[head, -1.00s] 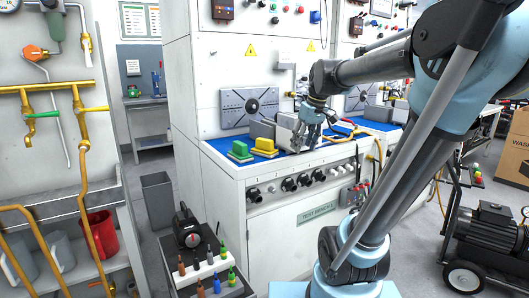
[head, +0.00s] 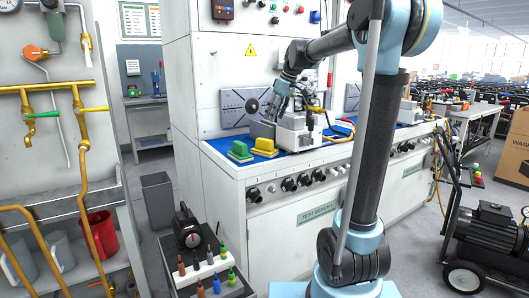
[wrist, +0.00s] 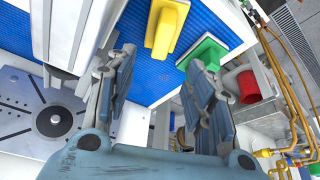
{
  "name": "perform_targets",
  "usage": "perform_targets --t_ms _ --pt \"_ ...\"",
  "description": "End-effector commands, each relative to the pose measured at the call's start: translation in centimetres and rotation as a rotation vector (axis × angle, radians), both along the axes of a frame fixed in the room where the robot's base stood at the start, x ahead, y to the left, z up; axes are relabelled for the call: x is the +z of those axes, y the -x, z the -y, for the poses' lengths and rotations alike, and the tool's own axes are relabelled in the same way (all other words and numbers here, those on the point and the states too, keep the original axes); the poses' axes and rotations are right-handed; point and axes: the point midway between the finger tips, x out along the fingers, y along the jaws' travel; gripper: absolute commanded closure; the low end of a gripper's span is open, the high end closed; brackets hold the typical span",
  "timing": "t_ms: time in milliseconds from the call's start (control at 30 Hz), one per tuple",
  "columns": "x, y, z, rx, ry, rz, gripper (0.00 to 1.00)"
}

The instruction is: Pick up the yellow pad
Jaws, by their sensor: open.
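The yellow pad (head: 264,146) lies on the blue bench mat (head: 215,146), right of the green pad (head: 240,152) and in front of a grey block. In the wrist view the yellow pad (wrist: 166,28) is at the top middle, beyond my fingers, with the green pad (wrist: 203,54) to its right. My gripper (wrist: 160,95) is open and empty, its two fingers spread wide. In the head view my gripper (head: 276,108) is above the mat, up and to the right of the yellow pad and not touching it.
A grey block (head: 262,130) and a white machine (head: 298,132) stand close behind and right of the pad. A grey plate with a round disc (head: 240,107) is on the bench's back wall. The mat's front left is clear.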

Motion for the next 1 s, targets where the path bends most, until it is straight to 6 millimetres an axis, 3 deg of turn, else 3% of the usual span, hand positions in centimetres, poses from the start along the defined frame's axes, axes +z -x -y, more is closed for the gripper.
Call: perform_targets --t_ms 400,767,1000 --pt "-6.7 -1.5 -2.3 -0.001 -0.001 -0.001 0.52" --pt "-9.2 -2.0 -3.2 -0.001 0.0 0.0 0.52" --pt "-12.1 -2.5 -4.4 -0.001 0.0 0.0 0.52"
